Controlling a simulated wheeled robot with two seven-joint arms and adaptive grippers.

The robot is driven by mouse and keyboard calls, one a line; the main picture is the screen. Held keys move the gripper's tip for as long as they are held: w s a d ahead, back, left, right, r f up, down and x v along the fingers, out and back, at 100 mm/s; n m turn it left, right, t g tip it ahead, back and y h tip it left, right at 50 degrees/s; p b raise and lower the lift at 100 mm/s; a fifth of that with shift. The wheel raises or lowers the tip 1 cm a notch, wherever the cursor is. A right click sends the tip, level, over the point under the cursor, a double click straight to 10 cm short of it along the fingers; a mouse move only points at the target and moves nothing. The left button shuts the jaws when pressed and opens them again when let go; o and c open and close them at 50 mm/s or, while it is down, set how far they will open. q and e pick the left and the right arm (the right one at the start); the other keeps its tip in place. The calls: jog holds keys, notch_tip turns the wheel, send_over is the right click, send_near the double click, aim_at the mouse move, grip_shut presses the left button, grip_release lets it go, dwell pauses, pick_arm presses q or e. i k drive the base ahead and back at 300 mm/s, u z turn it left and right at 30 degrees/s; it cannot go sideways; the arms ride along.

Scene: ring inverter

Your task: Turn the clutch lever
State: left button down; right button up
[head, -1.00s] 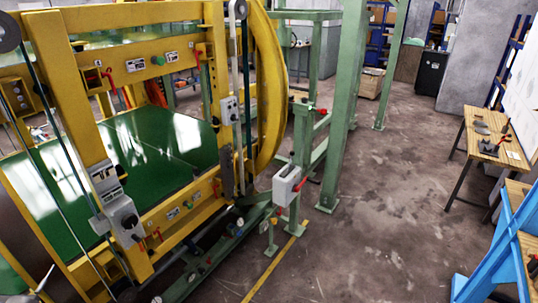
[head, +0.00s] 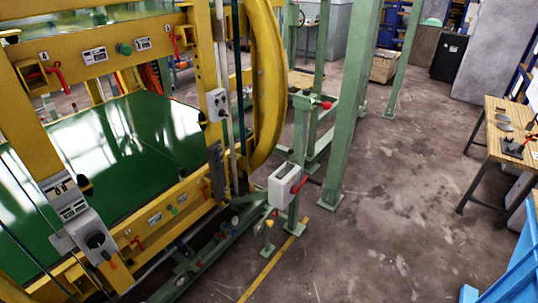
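The yellow ring inverter (head: 115,42) with its green platform (head: 105,140) fills the left of the head view. Several red levers show, and I cannot tell which one is the clutch lever. A light grey box (head: 281,186) with a red handle (head: 298,186) is on a green post right of the ring. A red knob (head: 326,105) is on the green frame above it. More red levers sit on the yellow beams, at the upper left (head: 57,75) and top (head: 176,42). Neither of my grippers is in view.
A green column (head: 350,100) stands right of the box. A yellow line (head: 268,270) runs along the floor. The concrete floor (head: 400,210) is open at centre right. A wooden bench (head: 512,148) and a blue frame (head: 510,275) stand at the right edge.

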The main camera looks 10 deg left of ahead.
aim_at(291, 150)
jog(key=z, duration=0.35)
jog(key=i, duration=1.1)
jog(key=u, duration=0.35)
jog(key=i, duration=1.25)
jog(key=u, duration=0.75)
